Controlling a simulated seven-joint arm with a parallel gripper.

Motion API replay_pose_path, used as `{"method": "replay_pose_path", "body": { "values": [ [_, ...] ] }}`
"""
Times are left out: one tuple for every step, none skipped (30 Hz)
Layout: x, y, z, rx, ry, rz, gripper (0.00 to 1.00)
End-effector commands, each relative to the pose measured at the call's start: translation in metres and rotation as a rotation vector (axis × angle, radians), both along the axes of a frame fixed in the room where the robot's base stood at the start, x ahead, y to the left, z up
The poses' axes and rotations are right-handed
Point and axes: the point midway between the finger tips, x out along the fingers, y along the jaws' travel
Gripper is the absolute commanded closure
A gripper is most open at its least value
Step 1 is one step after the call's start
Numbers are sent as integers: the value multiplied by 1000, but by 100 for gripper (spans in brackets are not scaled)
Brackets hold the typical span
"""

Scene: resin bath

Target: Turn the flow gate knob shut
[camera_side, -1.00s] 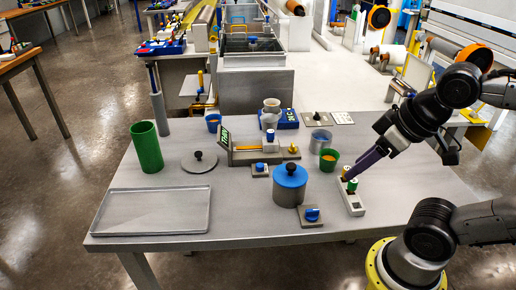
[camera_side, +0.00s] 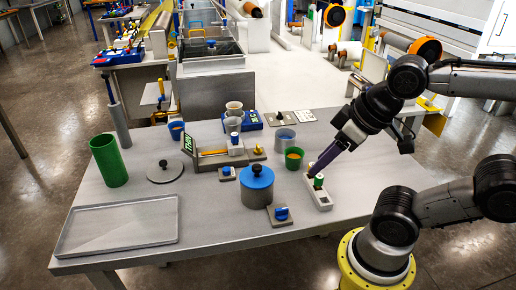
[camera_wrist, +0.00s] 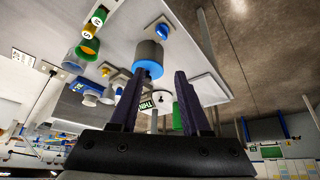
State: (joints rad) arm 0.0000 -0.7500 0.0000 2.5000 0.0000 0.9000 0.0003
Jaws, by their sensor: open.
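No knob carries a readable flow gate label, so I cannot tell for certain which one is meant. A blue knob (camera_side: 281,212) sits on a small grey plate at the table's front; it also shows at the top of the wrist view (camera_wrist: 162,33). A smaller blue knob (camera_side: 226,171) is on another plate, left of the blue-lidded pot (camera_side: 257,188). A brass-yellow knob (camera_side: 258,151) stands at the right end of the gauge with the green THIN sign (camera_side: 188,144). My gripper (camera_side: 314,170) is open, its fingers angled down close to the white block, right of the pot.
The white block (camera_side: 321,200) with a green-topped piece stands under my fingers. A green cup (camera_side: 294,160) and a grey cup (camera_side: 285,141) are behind it. A tray (camera_side: 118,228), a green cylinder (camera_side: 108,162) and a round lid (camera_side: 166,172) are at left.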

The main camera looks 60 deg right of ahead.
Motion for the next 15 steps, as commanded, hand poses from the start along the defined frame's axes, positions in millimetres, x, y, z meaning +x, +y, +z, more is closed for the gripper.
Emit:
{"method": "replay_pose_path", "body": {
  "values": [
    [0,0,0,3,1,-5,59],
    [-1,0,0,7,5,-12,59],
    [-3,0,0,14,14,-26,59],
    [-2,0,5,21,10,-40,59],
    [0,0,11,26,1,-48,59],
    [4,0,20,34,-6,-63,59],
    [8,0,27,39,-7,-73,59],
    [13,-1,33,45,-5,-87,59],
    [22,-2,43,53,1,-110,59],
    [29,-3,50,59,6,-127,59],
    [36,-5,56,65,15,-147,59],
    [46,-7,64,71,25,-172,59],
    [54,-10,69,76,34,-192,59],
    [62,-12,74,81,43,-210,59],
    [74,-16,80,87,57,-236,59]
  ]
}}
